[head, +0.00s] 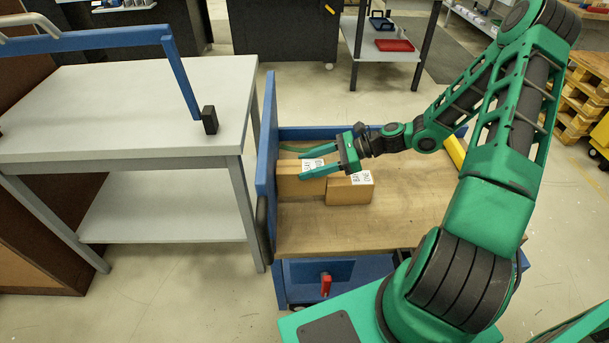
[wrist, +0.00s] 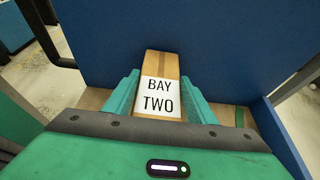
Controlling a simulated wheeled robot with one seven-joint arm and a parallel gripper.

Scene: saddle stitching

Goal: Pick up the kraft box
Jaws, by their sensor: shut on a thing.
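A kraft box (head: 298,188) with a white label stands on the wooden deck of the blue cart, near its left end panel. My gripper (head: 288,162) reaches over it from the right and is shut on it, one finger on each side. In the wrist view this box (wrist: 161,64) sits between the two green fingers (wrist: 158,95), and its label reads "BAY TWO". A second kraft box (head: 346,193), also with a white label, stands just right of the first, close to it. I cannot tell if the held box touches the deck.
The cart's blue end panel (head: 266,165) rises close beyond my fingertips, and also fills the wrist view (wrist: 200,40). A grey table (head: 130,110) stands left of the cart. The deck (head: 310,235) is bare in front of the boxes.

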